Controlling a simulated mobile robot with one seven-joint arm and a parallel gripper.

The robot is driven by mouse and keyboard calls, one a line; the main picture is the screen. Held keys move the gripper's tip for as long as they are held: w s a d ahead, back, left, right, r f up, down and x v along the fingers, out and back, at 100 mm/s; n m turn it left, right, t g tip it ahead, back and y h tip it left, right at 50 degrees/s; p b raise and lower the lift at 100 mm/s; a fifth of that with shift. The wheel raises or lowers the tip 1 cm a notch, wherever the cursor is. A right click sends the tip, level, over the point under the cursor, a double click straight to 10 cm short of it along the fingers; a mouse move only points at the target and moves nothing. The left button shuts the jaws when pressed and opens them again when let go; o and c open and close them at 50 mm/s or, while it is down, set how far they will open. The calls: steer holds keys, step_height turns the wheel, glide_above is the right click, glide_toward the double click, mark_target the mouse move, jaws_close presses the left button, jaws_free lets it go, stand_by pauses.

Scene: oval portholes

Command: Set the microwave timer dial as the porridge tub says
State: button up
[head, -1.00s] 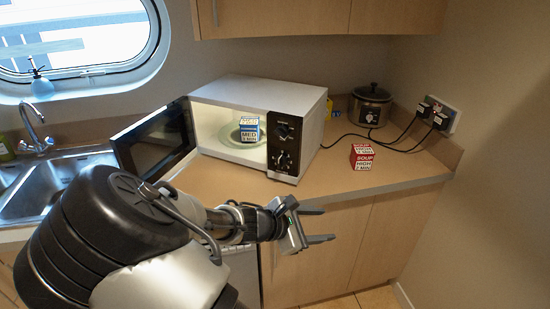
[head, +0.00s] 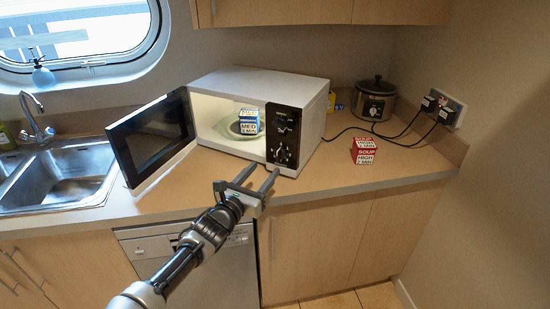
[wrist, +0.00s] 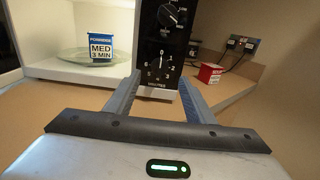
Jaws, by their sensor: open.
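The porridge tub (head: 248,124) is blue and white and stands on the glass plate inside the open microwave (head: 262,88). In the wrist view the porridge tub (wrist: 101,48) reads "MED 3 MIN". The timer dial (head: 282,155) is the lower knob on the black front panel. In the wrist view the timer dial (wrist: 161,62) has numbers around it and "MINUTES" below; its pale mark looks about upright. My gripper (head: 266,167) is open and empty, just in front of and below the panel. Its fingers (wrist: 160,77) spread either side of the dial in the wrist view, apart from it.
The upper dial (wrist: 172,17) sits above the timer dial. The microwave door (head: 152,135) stands open to the left. A red soup box (head: 372,160), a slow cooker (head: 373,98) and cabled plugs (head: 437,108) are at the right. The counter front (head: 325,184) is clear.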

mark_target(277, 155)
steer(key=x, duration=0.8)
steer(key=shift+w+d, duration=0.15)
steer(key=shift+w, duration=0.25)
steer(key=c, duration=1)
